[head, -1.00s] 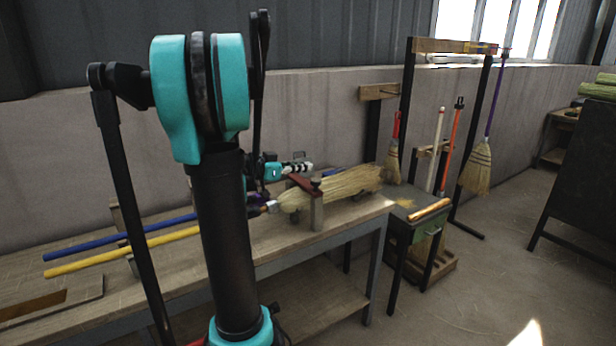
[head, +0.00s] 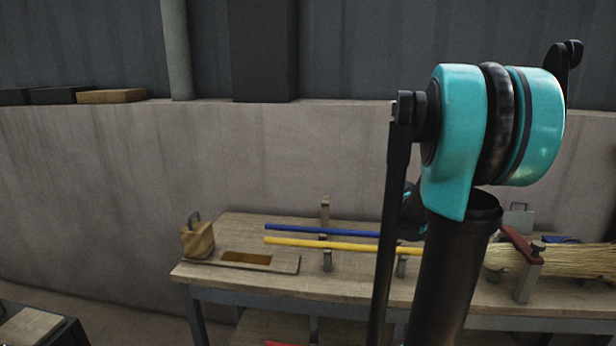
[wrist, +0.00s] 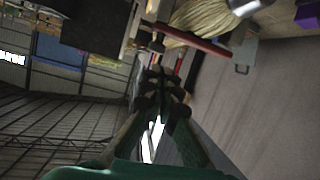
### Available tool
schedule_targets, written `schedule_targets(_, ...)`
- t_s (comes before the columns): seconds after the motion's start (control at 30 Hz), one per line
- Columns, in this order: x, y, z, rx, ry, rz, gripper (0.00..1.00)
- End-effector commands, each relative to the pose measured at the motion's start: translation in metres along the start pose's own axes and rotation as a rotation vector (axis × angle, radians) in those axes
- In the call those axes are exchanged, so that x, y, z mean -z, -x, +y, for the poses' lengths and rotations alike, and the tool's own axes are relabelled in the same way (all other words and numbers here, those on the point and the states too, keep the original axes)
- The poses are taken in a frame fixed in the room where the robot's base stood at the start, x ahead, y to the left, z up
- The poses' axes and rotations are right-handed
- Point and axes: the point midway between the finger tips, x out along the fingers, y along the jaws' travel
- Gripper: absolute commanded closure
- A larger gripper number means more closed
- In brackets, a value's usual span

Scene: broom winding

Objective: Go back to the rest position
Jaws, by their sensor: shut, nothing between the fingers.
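My gripper (wrist: 160,92) shows in the wrist view with its fingers together and nothing between them. In the head view it is hidden behind my own arm. The straw broom head (head: 510,258) lies on the workbench (head: 345,283) at the right, beside a clamp with a red lever (head: 520,242). In the wrist view the straw (wrist: 203,18) and the red lever (wrist: 187,39) are near the top, apart from my fingers. A blue handle (head: 320,231) and a yellow handle (head: 340,245) lie across supports on the bench.
A wooden block with a metal handle (head: 197,238) stands at the bench's left end, next to a board with a recess (head: 245,260). A dark table (head: 35,330) is at the lower left. Floor shows between it and the bench.

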Motion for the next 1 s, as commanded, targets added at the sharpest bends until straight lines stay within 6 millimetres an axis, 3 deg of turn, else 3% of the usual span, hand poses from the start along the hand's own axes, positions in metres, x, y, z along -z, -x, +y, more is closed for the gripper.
schedule_targets(0.17,-0.105,0.05,0.007,0.252,0.361,-0.271,1.0)
schedule_targets(0.3,-0.185,0.103,0.02,0.525,0.646,-0.431,1.0)
schedule_targets(0.5,-0.275,0.185,0.051,0.952,0.965,-0.543,1.0)
schedule_targets(0.7,-0.316,0.236,0.076,1.233,1.113,-0.554,1.0)
schedule_targets(1.0,-0.322,0.246,0.08,1.291,1.138,-0.551,1.0)
